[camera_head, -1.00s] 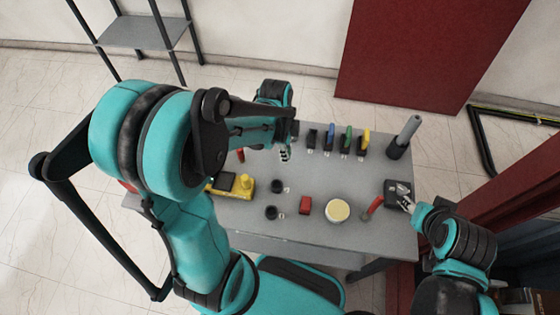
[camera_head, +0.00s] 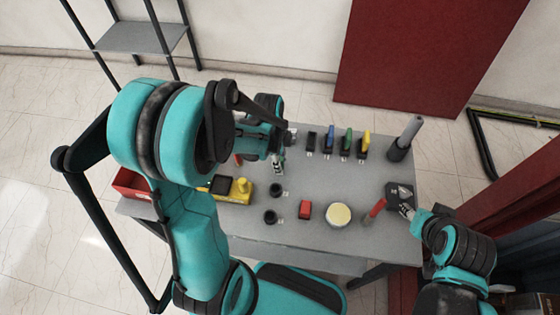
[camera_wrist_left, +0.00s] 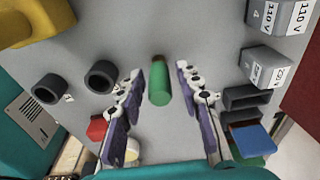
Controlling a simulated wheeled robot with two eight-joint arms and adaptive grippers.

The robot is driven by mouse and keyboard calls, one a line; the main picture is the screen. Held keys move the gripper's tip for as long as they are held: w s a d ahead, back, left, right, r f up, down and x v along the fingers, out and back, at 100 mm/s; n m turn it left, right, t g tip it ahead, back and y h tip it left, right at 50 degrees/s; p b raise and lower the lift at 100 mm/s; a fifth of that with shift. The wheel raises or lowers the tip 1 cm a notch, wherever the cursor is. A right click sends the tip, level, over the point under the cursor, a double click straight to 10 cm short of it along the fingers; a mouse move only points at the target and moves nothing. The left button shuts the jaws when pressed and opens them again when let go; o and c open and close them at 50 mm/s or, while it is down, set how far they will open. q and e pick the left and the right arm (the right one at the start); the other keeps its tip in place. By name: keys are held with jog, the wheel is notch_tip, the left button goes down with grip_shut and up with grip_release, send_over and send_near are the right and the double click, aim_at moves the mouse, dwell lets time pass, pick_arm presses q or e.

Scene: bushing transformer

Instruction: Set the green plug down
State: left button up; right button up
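The green plug (camera_wrist_left: 160,85) is a small green cylinder with a brownish end, in the left wrist view. It is between the fingers of my left gripper (camera_wrist_left: 160,92), with bare table visible on both sides of it. The fingers are apart and do not touch it. Whether it stands or lies on the table is hard to tell. In the head view my left gripper (camera_head: 279,164) points down over the back middle of the table, and I cannot make out the plug there. My right gripper (camera_head: 409,208) is at a black box (camera_head: 399,194); its finger opening is unclear.
The grey table (camera_head: 310,178) holds two black round sockets (camera_head: 276,190), a red block (camera_head: 305,210), a pale round piece (camera_head: 338,213) and a red handle (camera_head: 377,208). Coloured blocks, including a blue one (camera_head: 329,137), line the back. A yellow device (camera_head: 240,188) stands left.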

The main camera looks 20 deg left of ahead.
pick_arm(q)
notch_tip(320, 180, up, 12)
jog(key=a+p, duration=0.1)
jog(key=p, duration=0.4)
jog(key=s+d+r+n+t, duration=0.2)
jog(key=s+r+n+t, duration=0.1)
jog(key=n, duration=0.4)
jog(key=s+d+r+n+t+y, duration=0.1)
jog(key=s+d+r+n+t, duration=0.1)
jog(key=s+r+n, duration=0.3)
jog(key=n+t, duration=0.1)
jog(key=n, duration=0.2)
jog(key=shift+d+t, duration=0.15)
jog(key=shift+t, duration=0.25)
jog(key=shift+f, duration=0.1)
jog(key=shift+f+b, duration=0.7)
jog(key=shift+b, duration=0.05)
